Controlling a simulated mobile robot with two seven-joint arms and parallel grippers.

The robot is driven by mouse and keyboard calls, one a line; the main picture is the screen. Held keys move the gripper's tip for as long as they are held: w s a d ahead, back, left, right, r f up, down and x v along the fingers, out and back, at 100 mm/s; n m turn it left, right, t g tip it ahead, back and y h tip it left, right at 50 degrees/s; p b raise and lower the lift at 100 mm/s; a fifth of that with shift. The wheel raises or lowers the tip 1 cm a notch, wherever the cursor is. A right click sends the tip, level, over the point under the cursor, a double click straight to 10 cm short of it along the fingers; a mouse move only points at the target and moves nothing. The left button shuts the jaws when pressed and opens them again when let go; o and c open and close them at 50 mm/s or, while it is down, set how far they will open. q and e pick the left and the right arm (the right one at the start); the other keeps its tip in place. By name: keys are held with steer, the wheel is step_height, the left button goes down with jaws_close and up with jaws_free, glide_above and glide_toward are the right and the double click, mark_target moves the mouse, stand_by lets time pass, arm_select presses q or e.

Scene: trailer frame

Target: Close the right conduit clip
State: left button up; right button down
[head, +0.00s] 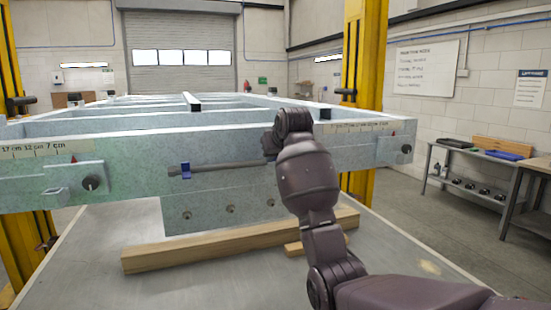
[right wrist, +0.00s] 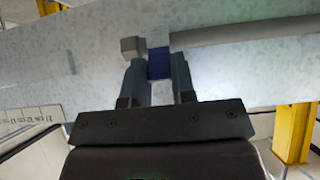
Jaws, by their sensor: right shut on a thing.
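The steel trailer frame (head: 130,170) spans the head view, with a grey conduit (head: 225,169) along its front beam. The blue left clip (head: 186,170) sits on the conduit near its left end. My right gripper (right wrist: 160,60) is at the beam, its two fingers on either side of the blue right clip (right wrist: 160,71), shut on it. In the right wrist view, the conduit (right wrist: 240,30) runs off to the right from the clip. In the head view my own arm hides the right clip, and whether its latch is closed cannot be told. My left gripper is not in view.
Wooden beams (head: 200,250) lie on the grey platform below the frame. Yellow posts (head: 365,60) stand behind it. A bench (head: 490,165) with items is at the right wall. The space in front of the beam's left half is free.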

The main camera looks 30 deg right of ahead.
steer(key=c, duration=1.9)
jaws_free()
steer(key=g, duration=0.2)
steer(key=w+g+y, duration=0.1)
steer(key=g, duration=0.1)
steer(key=shift+w+d+r, duration=0.1)
steer(key=shift+d+r, duration=0.1)
steer(key=shift+r, duration=0.2)
steer(key=shift+o, duration=0.2)
steer(key=shift+w+g+y, duration=0.15)
steer(key=shift+w+g, duration=0.05)
steer(key=shift+g, duration=0.45)
steer(key=shift+w+g+y, duration=0.15)
steer(key=shift+w+g, duration=0.05)
steer(key=shift+g, duration=0.45)
steer(key=shift+w+d, duration=0.1)
steer(key=o, duration=0.9)
steer(key=shift+r, duration=0.15)
steer(key=shift+v, duration=2.05)
steer(key=shift+d+b+v, duration=0.2)
steer(key=shift+b+v, duration=0.4)
steer(key=shift+v, duration=2.6)
